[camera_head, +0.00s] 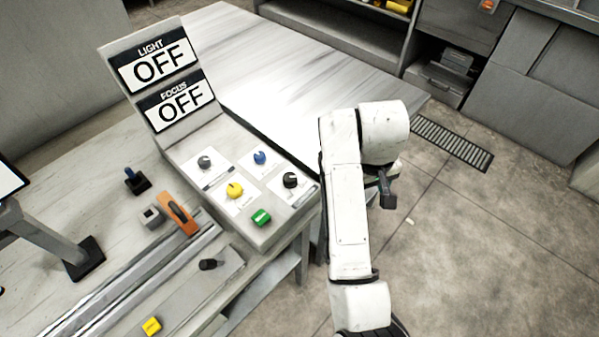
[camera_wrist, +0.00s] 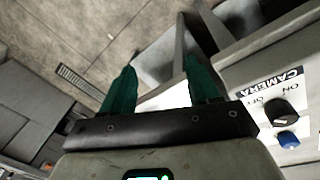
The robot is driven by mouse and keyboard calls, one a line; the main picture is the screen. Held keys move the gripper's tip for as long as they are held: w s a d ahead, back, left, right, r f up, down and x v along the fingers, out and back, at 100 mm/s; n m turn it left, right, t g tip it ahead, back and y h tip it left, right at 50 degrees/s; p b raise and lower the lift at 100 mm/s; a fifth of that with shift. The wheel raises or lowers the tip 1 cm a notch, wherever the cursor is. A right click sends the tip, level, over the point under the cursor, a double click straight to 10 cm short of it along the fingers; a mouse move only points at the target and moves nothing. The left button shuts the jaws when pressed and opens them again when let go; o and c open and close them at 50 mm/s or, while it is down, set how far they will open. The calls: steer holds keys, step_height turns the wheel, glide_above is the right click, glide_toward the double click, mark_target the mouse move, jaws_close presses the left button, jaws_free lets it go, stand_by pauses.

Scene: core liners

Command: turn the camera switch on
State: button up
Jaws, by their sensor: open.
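The camera switch is a black rotary knob (camera_wrist: 285,112) under a CAMERA label with ON and OFF marks, at the right of the wrist view. In the head view the black knob (camera_head: 290,180) sits at the right end of the sloped control panel (camera_head: 283,222). I cannot tell clearly which mark it points to. My gripper (camera_wrist: 158,66) is open and empty, with two green fingers apart. It is away from the knob, which lies to the right of the fingers in the wrist view. In the head view my white arm mostly hides the gripper.
A blue knob (camera_head: 260,157), grey knob (camera_head: 204,162), yellow knob (camera_head: 235,190) and green switch (camera_head: 261,217) share the panel. Signs read LIGHT OFF (camera_head: 155,64) and FOCUS OFF (camera_head: 178,101). An orange tool (camera_head: 178,213) lies on the bench. Floor right of my arm is open.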

mark_target(290, 178)
steer(key=w+a+r+n+y, duration=0.1)
steer(key=a+r+n, duration=0.1)
steer(key=a+r, duration=0.5)
steer(key=w+a+r+n, duration=0.1)
steer(key=a+r, duration=0.2)
steer(key=a, duration=0.7)
steer(key=shift+g, duration=0.4)
steer(key=f, duration=1)
steer(key=shift+w+a+f, duration=0.1)
steer(key=shift+a+f, duration=0.1)
steer(key=shift+a, duration=0.1)
steer(key=shift+c, duration=0.2)
steer(key=c, duration=1)
